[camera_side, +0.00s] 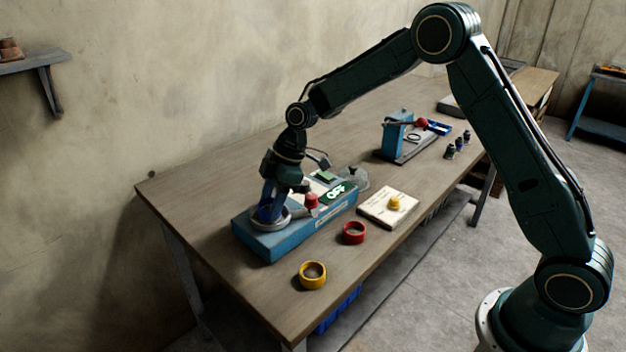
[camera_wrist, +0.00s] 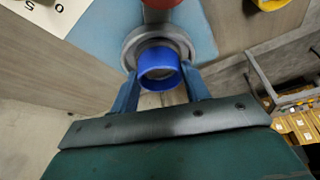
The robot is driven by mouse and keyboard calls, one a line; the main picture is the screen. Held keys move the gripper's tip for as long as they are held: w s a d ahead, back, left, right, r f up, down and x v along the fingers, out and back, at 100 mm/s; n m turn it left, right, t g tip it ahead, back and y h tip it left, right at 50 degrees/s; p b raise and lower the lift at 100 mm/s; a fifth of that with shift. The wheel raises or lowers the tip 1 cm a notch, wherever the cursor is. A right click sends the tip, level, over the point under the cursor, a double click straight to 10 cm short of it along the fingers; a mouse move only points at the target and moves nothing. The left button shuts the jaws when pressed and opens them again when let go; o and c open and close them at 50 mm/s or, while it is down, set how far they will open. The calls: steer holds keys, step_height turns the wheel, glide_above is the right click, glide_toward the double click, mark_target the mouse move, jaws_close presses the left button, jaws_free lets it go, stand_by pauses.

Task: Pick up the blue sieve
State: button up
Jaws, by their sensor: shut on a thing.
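The blue sieve (camera_wrist: 158,62) shows in the wrist view as a short blue ring. It is at a round grey metal seat (camera_wrist: 130,45) on top of a light-blue box, which in the side view is the blue box (camera_side: 285,245) at the table's near left. I cannot tell whether it still rests in the seat. My gripper (camera_wrist: 161,75) is shut on the sieve, one finger on each side. In the side view my gripper (camera_side: 271,214) points down over the seat, and its fingers hide most of the sieve.
A red knob (camera_side: 311,201) and a green sign stand on the box, close to my gripper. A red ring (camera_side: 354,232) and a yellow ring (camera_side: 312,275) lie on the table in front. A cream block (camera_side: 382,212) with a yellow piece and a blue stand (camera_side: 397,136) are farther right.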

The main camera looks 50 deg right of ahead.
step_height(320, 180, up, 19)
steer(key=shift+r, duration=0.15)
stand_by(0.5)
steer(key=shift+s+d, duration=0.1)
stand_by(0.4)
glide_above(332, 257)
steer(key=d, duration=0.1)
steer(key=f, duration=0.6)
steer(key=shift+s+d, duration=0.15)
steer(key=shift+s, duration=0.2)
step_height(332, 257, down, 16)
steer(key=shift+f, duration=0.1)
stand_by(0.5)
steer(key=shift+f, duration=1.85)
steer(key=shift+f, duration=0.15)
